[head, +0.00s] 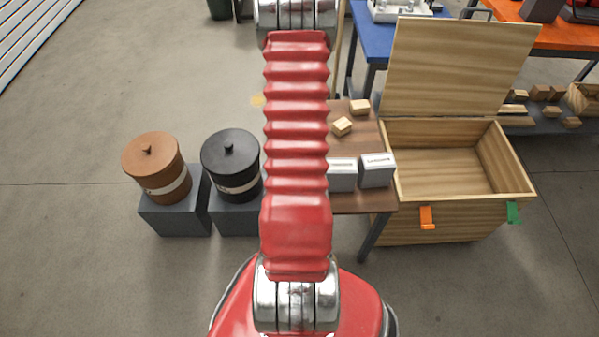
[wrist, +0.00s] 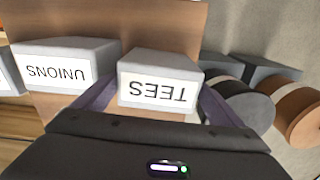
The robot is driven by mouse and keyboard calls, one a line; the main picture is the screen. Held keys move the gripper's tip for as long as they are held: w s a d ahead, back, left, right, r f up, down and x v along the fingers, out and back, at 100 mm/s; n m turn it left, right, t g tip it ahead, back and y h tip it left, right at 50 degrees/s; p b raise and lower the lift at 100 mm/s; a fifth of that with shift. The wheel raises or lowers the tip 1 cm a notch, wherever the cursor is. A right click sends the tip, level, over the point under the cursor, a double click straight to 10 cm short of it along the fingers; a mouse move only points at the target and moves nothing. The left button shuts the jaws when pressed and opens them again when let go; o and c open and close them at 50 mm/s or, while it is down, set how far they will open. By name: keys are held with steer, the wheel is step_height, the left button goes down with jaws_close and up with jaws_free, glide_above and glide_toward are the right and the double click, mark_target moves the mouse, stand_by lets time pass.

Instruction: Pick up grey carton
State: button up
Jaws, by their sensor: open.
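A grey carton with a white label reading TEES (wrist: 160,66) stands on the brown table (wrist: 170,28) in the wrist view. My gripper (wrist: 158,88) is open, with one finger near each side of this carton; I cannot tell whether they touch it. A second grey carton, labelled UNIONS (wrist: 65,58), stands to its left, and part of a third pale carton (wrist: 6,75) shows at the left edge. In the head view two grey cartons (head: 342,175) (head: 377,170) show right of my arm. My gripper and the TEES carton seem hidden behind my arm there.
A brown pot (head: 155,165) and a black pot (head: 230,160) stand on grey blocks at the left. An open wooden chest (head: 440,210) with raised lid stands right of the table. Small wooden blocks (head: 342,126) lie behind the cartons. The floor at far left is clear.

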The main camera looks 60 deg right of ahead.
steer(key=shift+f, duration=0.7)
steer(key=shift+f, duration=0.1)
steer(key=shift+s+f, duration=0.1)
steer(key=shift+f, duration=2.4)
steer(key=shift+c, duration=0.3)
steer(key=c, duration=1)
